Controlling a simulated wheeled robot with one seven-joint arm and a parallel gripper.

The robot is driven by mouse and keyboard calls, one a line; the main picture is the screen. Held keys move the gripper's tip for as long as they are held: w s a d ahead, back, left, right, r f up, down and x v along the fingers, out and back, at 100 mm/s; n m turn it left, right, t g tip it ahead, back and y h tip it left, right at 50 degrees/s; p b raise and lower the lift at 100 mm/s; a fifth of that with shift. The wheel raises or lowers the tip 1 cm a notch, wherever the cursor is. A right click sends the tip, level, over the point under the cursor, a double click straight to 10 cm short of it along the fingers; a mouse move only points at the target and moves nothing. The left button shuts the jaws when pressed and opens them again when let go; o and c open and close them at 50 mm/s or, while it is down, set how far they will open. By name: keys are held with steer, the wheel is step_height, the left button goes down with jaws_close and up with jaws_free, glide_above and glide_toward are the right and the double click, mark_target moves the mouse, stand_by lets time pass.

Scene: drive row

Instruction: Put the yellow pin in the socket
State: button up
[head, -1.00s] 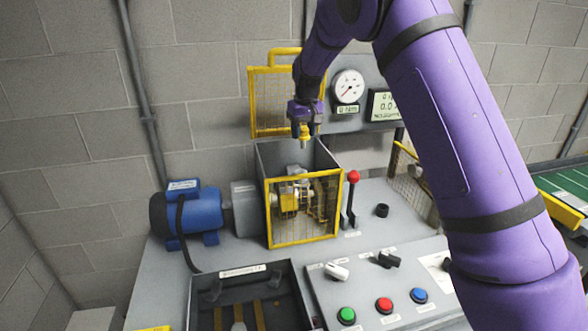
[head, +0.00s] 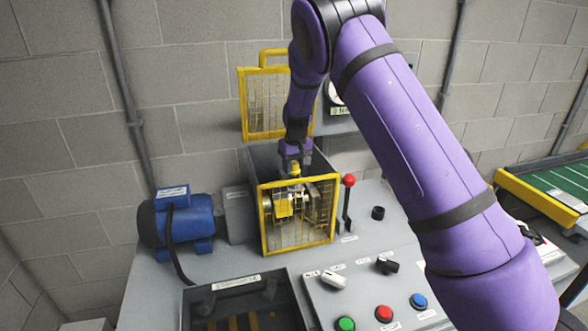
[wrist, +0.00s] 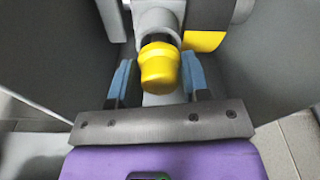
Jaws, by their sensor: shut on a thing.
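The yellow pin (wrist: 160,68) is between the two blue-padded fingers of my gripper (wrist: 160,80) in the wrist view. My gripper is shut on it. The pin's rounded yellow head faces the camera, and its far end meets a grey round hub (wrist: 155,20) with a dark gap between them. I cannot tell whether the pin's tip is inside the socket, which is hidden behind the head. In the head view my gripper (head: 294,163) reaches down into the open top of the guard box, with the pin (head: 294,171) just below it.
The guard box has grey walls and a yellow mesh front (head: 300,238) around a shaft with a yellow part (head: 283,205). A red-knobbed lever (head: 348,182) stands close to its right. A blue motor (head: 176,220) is at left. A raised yellow mesh guard (head: 262,105) stands behind.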

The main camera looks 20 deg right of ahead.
mark_target(296, 167)
steer(key=shift+f, duration=0.55)
steer(key=shift+f, duration=0.1)
steer(key=o, duration=0.9)
steer(key=r, duration=0.4)
steer(key=s+r, duration=0.1)
steer(key=r, duration=0.7)
steer(key=shift+s+d+r, duration=0.1)
steer(key=shift+s+d, duration=0.05)
steer(key=shift+s, duration=0.1)
